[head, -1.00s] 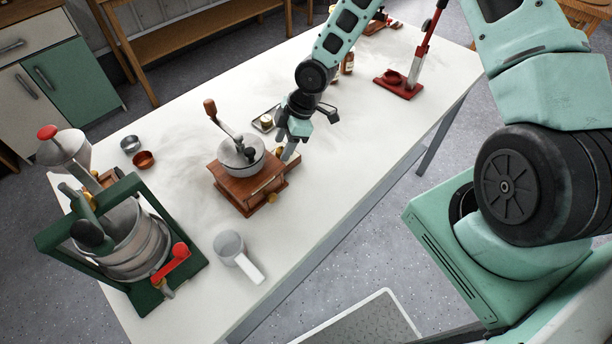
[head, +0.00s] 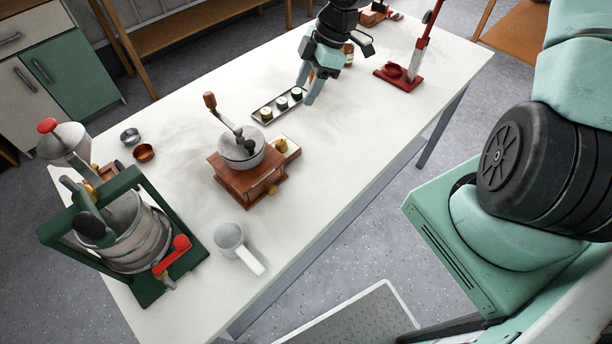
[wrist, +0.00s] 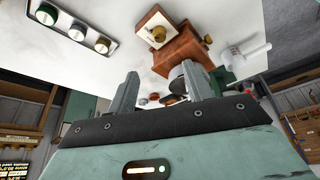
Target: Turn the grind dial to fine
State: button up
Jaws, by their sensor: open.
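The wooden coffee grinder (head: 240,180) with a metal bowl and crank stands on the white table. A cream plate (head: 291,151) with a brass knob (head: 281,145), which looks like the grind dial, is at its right side. In the wrist view the plate (wrist: 145,20) and brass knob (wrist: 157,35) show at the top, beside the wooden body (wrist: 180,55). I cannot read the knob's setting. A second brass knob (head: 272,190) is on the front. My gripper (head: 308,88) is open and empty, beyond the grinder and apart from it; its fingers (wrist: 159,78) show in the wrist view.
A dark tray with three round pots (head: 281,103) lies between my gripper and the grinder. A green-framed press (head: 130,240), a white scoop (head: 230,240) and small bowls (head: 144,152) are left. A red stand (head: 398,78) is at the back right. The table's right front is clear.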

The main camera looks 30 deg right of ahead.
jog(key=s+a+m+h+b, duration=0.1)
jog(key=s+a+m+b, duration=0.1)
jog(key=s+a, duration=0.2)
jog(key=s+a+r+m+h+b, duration=0.1)
jog(key=s+a+m+b, duration=0.1)
jog(key=s, duration=0.9)
jog(key=s+a+m+g+h+b, duration=0.1)
jog(key=s+a+m+h+b, duration=0.1)
jog(key=s+a+b, duration=0.2)
jog(key=s+a, duration=0.2)
jog(key=s, duration=0.2)
jog(key=shift+a+r+m, duration=0.25)
jog(key=shift+r+m, duration=0.15)
jog(key=shift+s+r+m, duration=0.2)
jog(key=shift+s+m, duration=0.1)
jog(key=shift+s, duration=0.3)
jog(key=shift+s+r+m, duration=0.2)
jog(key=shift+s+m, duration=0.1)
jog(key=shift+s, duration=0.3)
